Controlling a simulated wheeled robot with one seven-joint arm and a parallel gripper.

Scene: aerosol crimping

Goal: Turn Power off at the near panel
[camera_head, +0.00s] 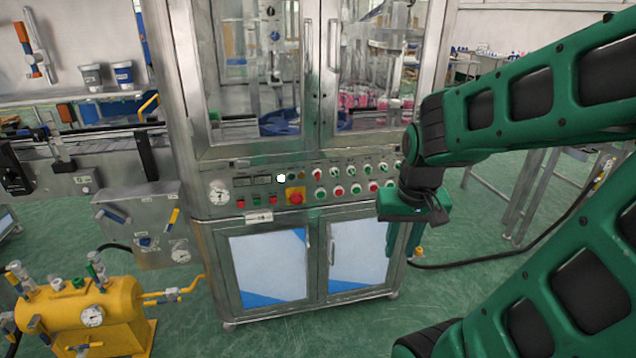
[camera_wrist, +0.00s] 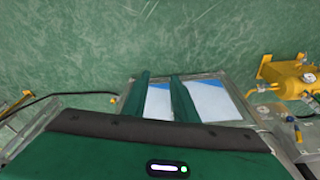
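The near panel (camera_head: 305,188) is a metal strip across the front of the glass-doored machine, with two rows of knobs and coloured buttons, a pressure gauge (camera_head: 219,192) at its left and a red emergency button (camera_head: 295,196) on yellow. One knob (camera_head: 319,173) in the upper row has a red handle. The labels are too small to read, so I cannot tell which control is Power. My gripper (camera_head: 402,250) hangs in front of the panel's right end, fingers pointing down. The wrist view shows its two green fingers (camera_wrist: 160,77) apart with nothing between them. My wrist hides the panel's right edge.
The lower cabinet (camera_head: 315,262) stands below the panel. A yellow tank (camera_head: 85,315) with gauges is at the lower left, beside a grey control box (camera_head: 140,220). A black hose (camera_head: 480,262) runs over the floor at the right.

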